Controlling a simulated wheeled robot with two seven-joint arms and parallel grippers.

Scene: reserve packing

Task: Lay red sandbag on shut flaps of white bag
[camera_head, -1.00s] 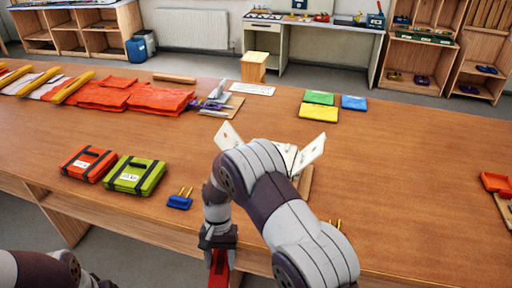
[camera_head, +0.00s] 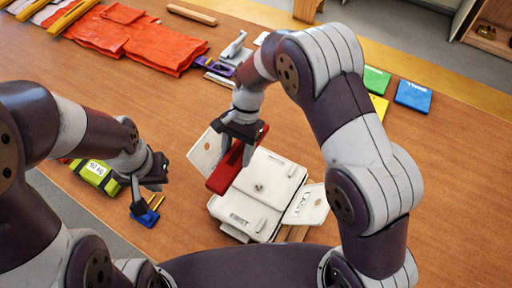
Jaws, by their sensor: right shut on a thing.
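The white bag (camera_head: 262,188) sits on the table in the middle of the head view. Two broad flaps lie over its top, the near one marked FIRST. A left flap (camera_head: 205,152) and a right flap (camera_head: 307,205) marked LAST stick outward. My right gripper (camera_head: 238,150) is shut on the red sandbag (camera_head: 225,172) and holds it tilted over the bag's left side, in front of part of the left flap. I cannot tell whether the sandbag touches the bag. My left gripper (camera_head: 147,190) looks open and empty, left of the bag.
A blue block (camera_head: 147,219) with yellow pegs lies below my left gripper. A green weight (camera_head: 95,173) is partly behind my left arm. Orange bags (camera_head: 125,38) lie at the back left. Green, yellow and blue (camera_head: 412,95) pads lie at the right.

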